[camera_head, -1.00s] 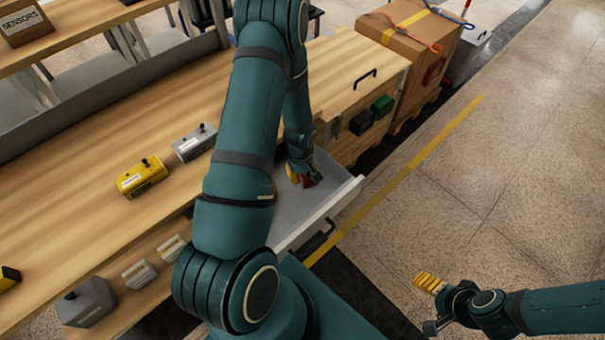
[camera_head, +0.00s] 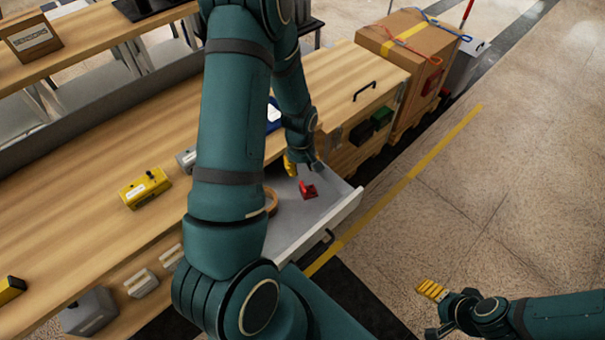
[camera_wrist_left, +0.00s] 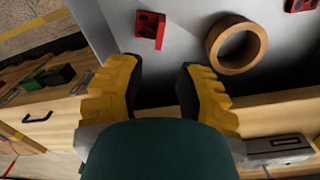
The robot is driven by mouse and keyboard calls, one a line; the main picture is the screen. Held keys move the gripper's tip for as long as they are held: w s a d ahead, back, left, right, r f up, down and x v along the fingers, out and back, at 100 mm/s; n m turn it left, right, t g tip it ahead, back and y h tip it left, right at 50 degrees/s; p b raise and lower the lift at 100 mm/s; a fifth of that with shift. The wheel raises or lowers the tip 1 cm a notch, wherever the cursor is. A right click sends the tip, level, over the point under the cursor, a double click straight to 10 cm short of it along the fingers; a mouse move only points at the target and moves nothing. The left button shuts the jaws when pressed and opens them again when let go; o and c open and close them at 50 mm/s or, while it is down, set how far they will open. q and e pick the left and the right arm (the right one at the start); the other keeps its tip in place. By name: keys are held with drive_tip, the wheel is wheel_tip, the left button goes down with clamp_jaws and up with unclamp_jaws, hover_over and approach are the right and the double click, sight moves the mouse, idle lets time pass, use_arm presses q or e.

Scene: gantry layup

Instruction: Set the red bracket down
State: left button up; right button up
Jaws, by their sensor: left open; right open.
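The red bracket (camera_head: 308,190) lies on the floor of the open drawer (camera_head: 318,215), apart from my fingers. In the left wrist view the red bracket (camera_wrist_left: 150,30) sits beyond the open fingertips, near the drawer wall. My left gripper (camera_head: 300,166) is open and empty, above the back edge of the drawer; its yellow fingers (camera_wrist_left: 158,85) are spread wide in the wrist view. My right gripper (camera_head: 432,312) is open and empty over the floor at the lower right; only part of its fingers shows clearly.
A brown ring (camera_wrist_left: 237,45) lies in the drawer beside the bracket, and another red piece (camera_wrist_left: 302,5) shows at the view's corner. A yellow device (camera_head: 145,188) stands on the wooden bench. A cardboard box (camera_head: 405,45) stands beyond the bench. The floor at right is clear.

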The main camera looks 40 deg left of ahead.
use_arm(q)
drive_tip(key=d+f+m, duration=0.1)
drive_tip(key=d+m, duration=0.1)
drive_tip(key=d, duration=0.3)
drive_tip(key=d+f+m+h, duration=0.1)
drive_tip(key=d+m, duration=0.1)
drive_tip(key=d, duration=0.3)
drive_tip(key=s+d+f+m+h, duration=0.1)
drive_tip(key=d, duration=0.4)
drive_tip(key=shift+d+m+t, duration=0.35)
drive_tip(key=shift+m+t, duration=0.05)
drive_tip(key=s+d+f+m+h, duration=0.1)
drive_tip(key=s+d+m, duration=0.3)
drive_tip(key=d, duration=0.7)
drive_tip(key=shift+s+d+m+t+h, duration=0.25)
drive_tip(key=shift+s+m+t+h, duration=0.1)
drive_tip(key=shift+m, duration=0.15)
